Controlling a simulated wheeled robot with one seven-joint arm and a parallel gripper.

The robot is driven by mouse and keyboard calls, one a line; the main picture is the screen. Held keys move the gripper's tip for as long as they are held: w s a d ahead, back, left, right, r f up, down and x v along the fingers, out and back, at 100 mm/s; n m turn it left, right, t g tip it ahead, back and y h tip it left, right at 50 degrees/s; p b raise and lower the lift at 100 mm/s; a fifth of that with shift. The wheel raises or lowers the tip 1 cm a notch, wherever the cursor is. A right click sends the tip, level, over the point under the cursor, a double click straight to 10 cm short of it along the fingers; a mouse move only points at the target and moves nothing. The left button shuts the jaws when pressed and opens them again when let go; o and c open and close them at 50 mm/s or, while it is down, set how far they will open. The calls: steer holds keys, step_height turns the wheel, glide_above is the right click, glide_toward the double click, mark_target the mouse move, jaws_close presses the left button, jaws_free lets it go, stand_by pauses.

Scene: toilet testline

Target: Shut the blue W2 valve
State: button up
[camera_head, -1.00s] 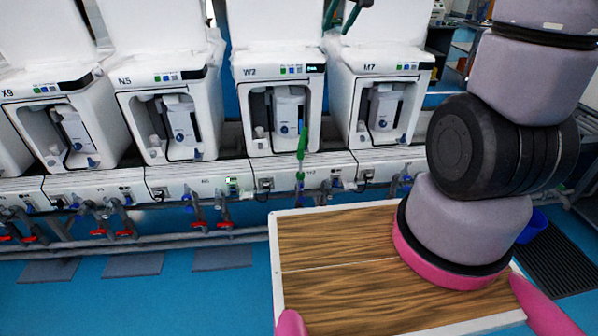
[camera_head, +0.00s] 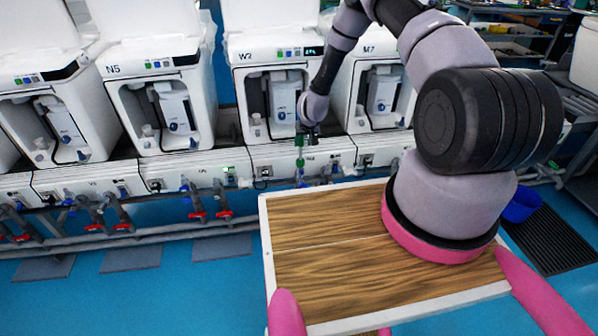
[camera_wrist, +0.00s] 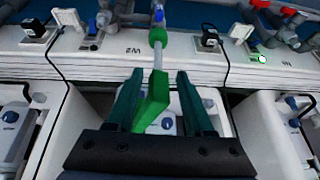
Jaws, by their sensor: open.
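The W2 machine (camera_head: 272,92) stands behind my gripper. A green handle (camera_head: 299,141) on a thin rod stands up in front of its base. In the wrist view the green handle (camera_wrist: 153,108) lies between my fingers. Its grey rod runs through a green collar (camera_wrist: 157,36) to a small blue part (camera_wrist: 159,13) at the top edge, seemingly the blue W2 valve, mostly out of frame. My gripper (camera_wrist: 160,76) is open, a finger on either side of the handle. I cannot tell whether they touch it. In the head view my gripper (camera_head: 308,136) partly hides this area.
The N5 machine (camera_head: 160,95) and M7 machine (camera_head: 376,90) flank W2. Red valves (camera_head: 197,214) hang on pipes under N5.

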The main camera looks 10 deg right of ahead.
glide_toward(302, 172)
steer(key=shift+g+h, duration=0.3)
steer(key=x, duration=1)
steer(key=shift+w+a, duration=0.25)
steer(key=shift+w, duration=0.2)
jaws_close()
